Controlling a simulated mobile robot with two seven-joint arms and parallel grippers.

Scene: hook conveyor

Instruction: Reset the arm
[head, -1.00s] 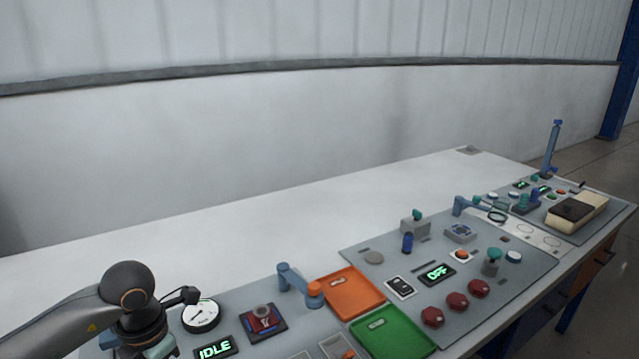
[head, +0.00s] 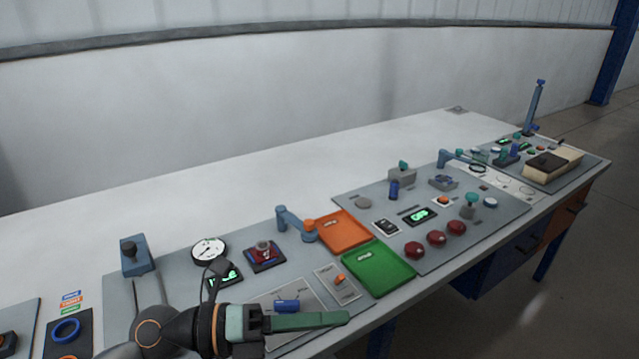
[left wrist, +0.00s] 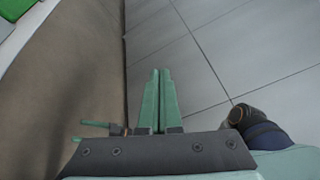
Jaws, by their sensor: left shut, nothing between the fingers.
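My left gripper (head: 342,318) reaches in from the lower left in the head view, its green fingers together and pointing right, empty. It is over or beyond the bench's front edge. In the left wrist view its fingers (left wrist: 160,78) are side by side, over floor tiles. The task's arm could be the small blue arm with an orange tip (head: 294,221) beside the orange tray (head: 343,232); I cannot tell for sure. Another small blue arm (head: 456,157) stands farther right. A blue handle (head: 287,306) lies on the near panel, apart from my gripper.
A green tray (head: 378,268) sits near the front edge. A round gauge (head: 208,249) and a green-lit display (head: 226,277), partly covered by my wrist, are on the near panel. Red knobs (head: 437,239) stand right of the trays. The back of the bench is bare.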

